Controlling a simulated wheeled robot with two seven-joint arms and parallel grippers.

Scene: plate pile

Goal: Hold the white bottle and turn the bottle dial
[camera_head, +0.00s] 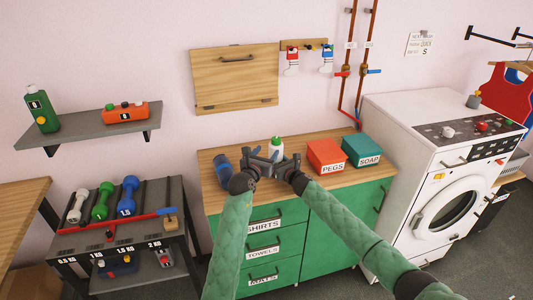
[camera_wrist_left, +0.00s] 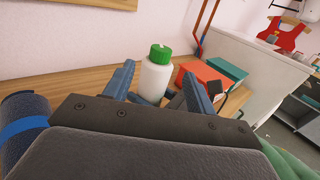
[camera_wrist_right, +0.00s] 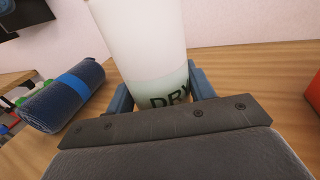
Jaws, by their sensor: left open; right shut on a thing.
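The white bottle (camera_head: 276,148) with a green cap (camera_head: 276,139) stands upright on the wooden counter. In the left wrist view the bottle (camera_wrist_left: 156,78) and its green cap (camera_wrist_left: 160,52) show beyond my left gripper. My left gripper (camera_wrist_left: 158,88) is open, its fingers to either side of the bottle and apart from it. My right gripper (camera_wrist_right: 160,85) is shut on the bottle's lower body (camera_wrist_right: 150,50), which bears dark letters reading "DRY". The cap is out of the right wrist view. In the head view my grippers hide the bottle's lower part.
A rolled blue towel (camera_wrist_right: 62,95) lies left of the bottle. A red PEGS box (camera_head: 325,156) and a teal SOAP box (camera_head: 361,150) stand on the right. The counter (camera_head: 300,143) sits over green drawers. A white washing machine (camera_head: 410,140) stands further right.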

